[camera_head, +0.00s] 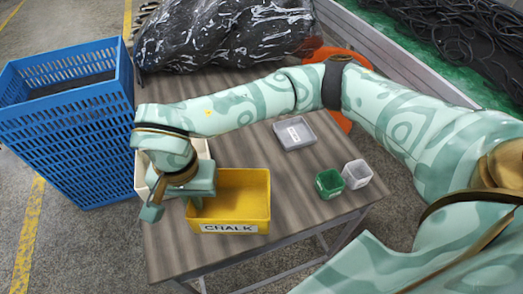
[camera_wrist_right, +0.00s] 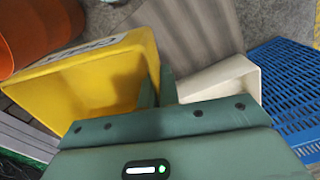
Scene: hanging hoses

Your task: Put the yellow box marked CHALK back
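The yellow box (camera_head: 228,228) has an open top and a front label reading CHALK. It is at the front left of the wooden table, and the head view does not clearly show whether its base touches the tabletop. My right gripper (camera_head: 170,200) is at the box's left wall. In the right wrist view the yellow box (camera_wrist_right: 85,90) shows one finger inside and one outside its wall, and the gripper (camera_wrist_right: 157,88) looks closed on that wall. My left gripper is not in view.
A white tray (camera_head: 203,150) sits close behind my right gripper. A grey tray (camera_head: 295,132), a green cup (camera_head: 329,183) and a pale grey cup (camera_head: 357,174) stand further right. A blue crate (camera_head: 70,125) stands left of the table; a black plastic bag (camera_head: 220,35) lies at the back.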

